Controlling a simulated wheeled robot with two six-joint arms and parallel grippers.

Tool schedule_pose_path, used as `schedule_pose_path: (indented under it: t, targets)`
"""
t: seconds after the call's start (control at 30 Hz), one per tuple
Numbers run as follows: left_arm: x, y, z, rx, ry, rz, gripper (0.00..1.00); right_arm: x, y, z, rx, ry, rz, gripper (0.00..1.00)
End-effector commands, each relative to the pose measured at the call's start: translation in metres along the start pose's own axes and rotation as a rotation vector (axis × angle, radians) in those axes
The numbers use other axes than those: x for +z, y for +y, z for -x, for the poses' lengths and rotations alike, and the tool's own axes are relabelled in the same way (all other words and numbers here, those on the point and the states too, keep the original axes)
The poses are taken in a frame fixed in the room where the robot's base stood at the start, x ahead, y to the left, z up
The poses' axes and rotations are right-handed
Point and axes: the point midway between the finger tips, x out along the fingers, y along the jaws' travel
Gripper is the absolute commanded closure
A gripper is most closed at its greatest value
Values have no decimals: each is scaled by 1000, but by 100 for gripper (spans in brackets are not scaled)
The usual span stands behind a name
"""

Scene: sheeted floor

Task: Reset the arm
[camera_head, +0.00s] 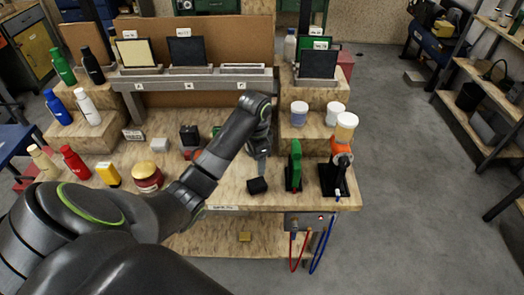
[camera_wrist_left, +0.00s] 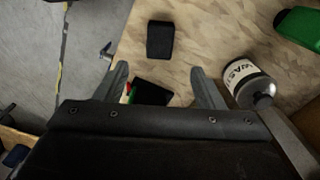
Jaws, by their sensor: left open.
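My left arm comes in from the left in the head view and bends down over the bench. Its gripper (camera_head: 259,166) points down at the bench top, close to a small black block (camera_head: 257,185). In the left wrist view the two fingers of my left gripper (camera_wrist_left: 160,70) stand wide apart with nothing clamped between them. A black block (camera_wrist_left: 160,41) lies on the wood beyond the fingertips. A dark item (camera_wrist_left: 151,93) shows between the fingers, partly hidden by the gripper body. My right gripper is not in view.
Several bottles and jars crowd the stepped wooden bench (camera_head: 225,195).

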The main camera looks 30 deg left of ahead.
Motion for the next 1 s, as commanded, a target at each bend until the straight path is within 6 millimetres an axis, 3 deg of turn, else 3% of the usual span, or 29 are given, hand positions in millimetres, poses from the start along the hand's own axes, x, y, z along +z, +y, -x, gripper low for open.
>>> schedule_pose_path:
  t: [0.23, 0.37, 0.7, 0.83, 1.0]
  targets:
    - [1, 1, -1, 0, 0, 1, 38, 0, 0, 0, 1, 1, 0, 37]
    - [10, 10, -14, -9, 6, 22, 38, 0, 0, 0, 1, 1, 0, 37]
    - [89, 87, -75, -92, 88, 225, 38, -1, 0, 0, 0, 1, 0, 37]
    - [124, 119, -82, -126, 133, 328, 38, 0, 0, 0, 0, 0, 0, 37]
    - [165, 153, -76, -167, 187, 456, 38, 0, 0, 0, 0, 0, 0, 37]
